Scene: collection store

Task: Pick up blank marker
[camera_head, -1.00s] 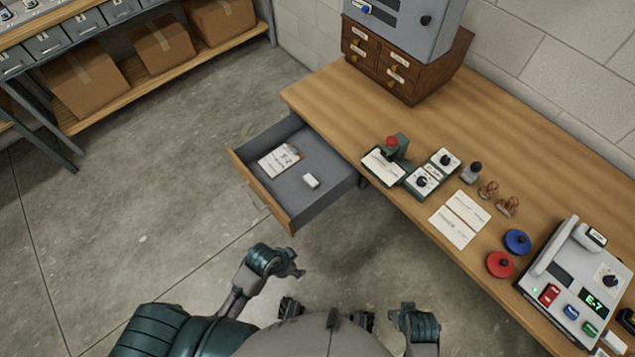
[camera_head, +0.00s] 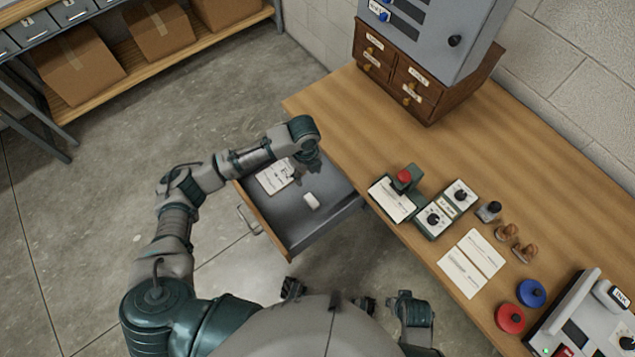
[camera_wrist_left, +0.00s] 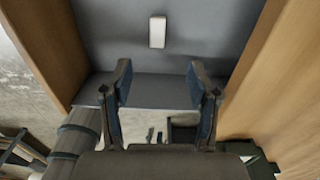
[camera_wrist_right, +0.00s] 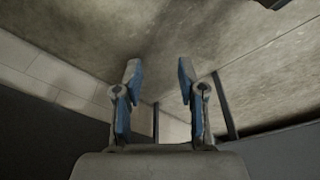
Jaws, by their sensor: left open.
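A small white block, which looks like the blank marker (camera_head: 311,201), lies on the floor of the open grey drawer (camera_head: 335,216). It also shows in the left wrist view (camera_wrist_left: 157,32), ahead of the fingertips and centred between them. My left gripper (camera_wrist_left: 158,82) is open and empty, pointing into the drawer, apart from the marker. In the head view my left forearm hangs over the drawer's back end, and the fingers are partly hidden under it. My right gripper (camera_wrist_right: 159,75) is open and empty, with only bare floor in front of it.
A card or label bundle (camera_head: 275,176) lies in the drawer beside the marker. The drawer's wooden front (camera_head: 262,222) and side walls rise around it. The wooden desk (camera_head: 345,115) carries a red-knobbed stamp device (camera_head: 397,195), dials, papers, ink pads and a small cabinet (camera_head: 400,75).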

